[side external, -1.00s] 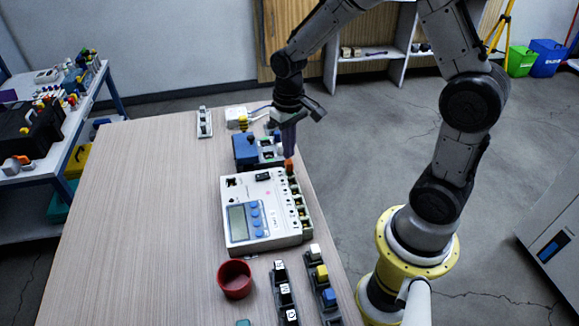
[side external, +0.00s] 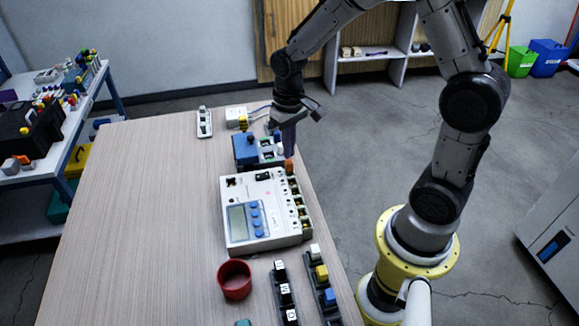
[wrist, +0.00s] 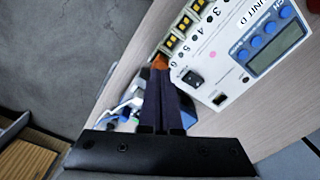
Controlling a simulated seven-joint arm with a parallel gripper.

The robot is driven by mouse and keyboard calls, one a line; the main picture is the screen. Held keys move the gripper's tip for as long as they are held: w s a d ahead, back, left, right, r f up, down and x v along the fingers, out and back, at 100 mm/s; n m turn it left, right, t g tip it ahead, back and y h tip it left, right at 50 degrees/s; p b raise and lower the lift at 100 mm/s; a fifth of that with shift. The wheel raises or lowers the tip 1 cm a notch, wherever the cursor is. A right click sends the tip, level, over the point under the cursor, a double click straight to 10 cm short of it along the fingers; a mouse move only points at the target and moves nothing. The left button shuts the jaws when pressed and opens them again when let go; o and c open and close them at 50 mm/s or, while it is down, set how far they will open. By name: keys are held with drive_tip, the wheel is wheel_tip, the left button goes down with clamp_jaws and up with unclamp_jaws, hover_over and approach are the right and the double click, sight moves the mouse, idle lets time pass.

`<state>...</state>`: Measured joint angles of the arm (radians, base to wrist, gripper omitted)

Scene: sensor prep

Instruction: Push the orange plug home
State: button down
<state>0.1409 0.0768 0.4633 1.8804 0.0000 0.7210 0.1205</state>
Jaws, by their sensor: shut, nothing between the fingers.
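The orange plug (side external: 289,166) is at the far end of the socket row on the white meter unit (side external: 238,185). It also shows in the wrist view (wrist: 160,62), at the end of the row by number 6. My gripper (side external: 289,155) points down with its fingers together and empty, its tips right at the plug. In the wrist view the fingertips (wrist: 159,72) partly cover the plug. I cannot tell whether they touch it, or how deep the plug sits.
A blue device (side external: 245,150) stands just beyond the unit, close to my fingers. A red cup (side external: 234,280) and two dark strips with coloured blocks (side external: 285,293) lie on the near side. The table's left half is clear.

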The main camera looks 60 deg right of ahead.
drive_tip(key=shift+f, duration=1.1)
idle(1.2)
drive_tip(key=shift+r, duration=3.55)
drive_tip(key=shift+a+r, duration=0.1)
drive_tip(key=shift+r, duration=0.1)
wheel_tip(320, 180, up, 8)
drive_tip(key=f+t, duration=0.1)
drive_tip(key=t, duration=0.1)
hover_over(288, 161)
drive_tip(key=s+a, duration=0.2)
drive_tip(key=s+a+r+n+t, duration=0.1)
drive_tip(key=s+r, duration=0.1)
drive_tip(key=s, duration=0.6)
drive_tip(key=s+a+r+n+t, duration=0.1)
drive_tip(key=s+r+n+t, duration=0.1)
drive_tip(key=s, duration=0.6)
drive_tip(key=shift+a+t, duration=0.3)
drive_tip(key=shift+a, duration=0.1)
